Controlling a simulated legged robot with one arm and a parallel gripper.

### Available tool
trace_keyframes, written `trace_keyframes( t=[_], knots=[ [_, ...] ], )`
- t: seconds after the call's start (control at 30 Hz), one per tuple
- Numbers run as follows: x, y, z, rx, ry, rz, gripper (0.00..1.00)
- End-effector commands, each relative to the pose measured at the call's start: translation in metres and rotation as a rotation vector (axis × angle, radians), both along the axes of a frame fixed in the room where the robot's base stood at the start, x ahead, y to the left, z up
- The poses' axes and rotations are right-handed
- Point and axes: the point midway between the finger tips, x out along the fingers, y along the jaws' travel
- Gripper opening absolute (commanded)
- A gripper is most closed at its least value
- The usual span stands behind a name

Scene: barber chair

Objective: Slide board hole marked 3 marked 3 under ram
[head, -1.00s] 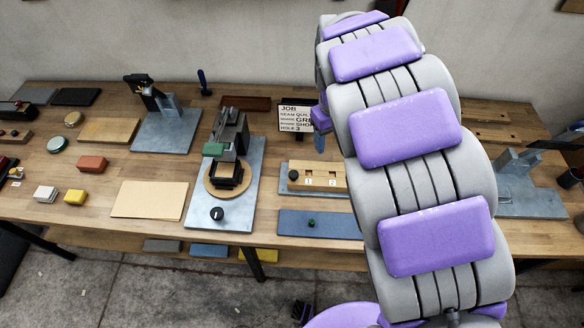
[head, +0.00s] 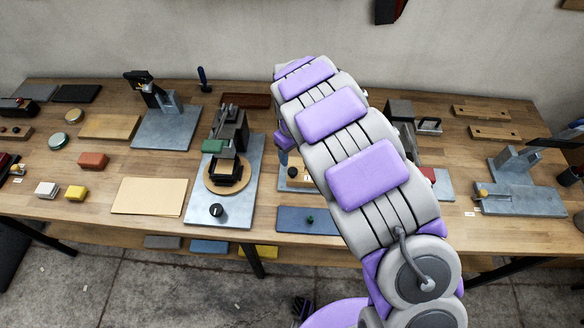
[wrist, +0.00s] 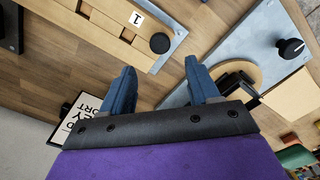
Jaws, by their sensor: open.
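The light wooden board sits on a grey plate (wrist: 175,20). Its left end (head: 300,184) shows in the head view, and my arm hides the rest. In the wrist view the board (wrist: 95,30) lies at the upper left, with a label reading 1 and a round black knob (wrist: 160,43) at its end. Hole 3 is not visible. I cannot make out a ram above the board. My gripper (wrist: 160,82) is open and empty, apart from the board, its two blue fingers pointing toward the board's knob end. In the head view the arm hides most of it.
A black press-like machine (head: 232,128) on a grey plate with a black knob (head: 216,210) stands left of the board. A blue mat (head: 300,224) lies in front of it. A job card (wrist: 85,113) shows at the wrist view's lower left. Another grey fixture (head: 515,185) stands right.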

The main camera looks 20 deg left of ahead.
Motion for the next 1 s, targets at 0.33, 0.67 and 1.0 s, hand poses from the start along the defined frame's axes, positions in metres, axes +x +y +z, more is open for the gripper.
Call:
trace_keyframes(
  t=[0.33, 0.67, 1.0],
  knots=[
    [-0.001, -0.001, -0.064, -0.002, 0.005, -0.002, 0.61],
    [0.0, 0.0, -0.085, 0.0, 0.0, -0.001, 0.61],
    [0.0, 0.0, -0.084, 0.0, 0.0, -0.001, 0.49]
  ],
)
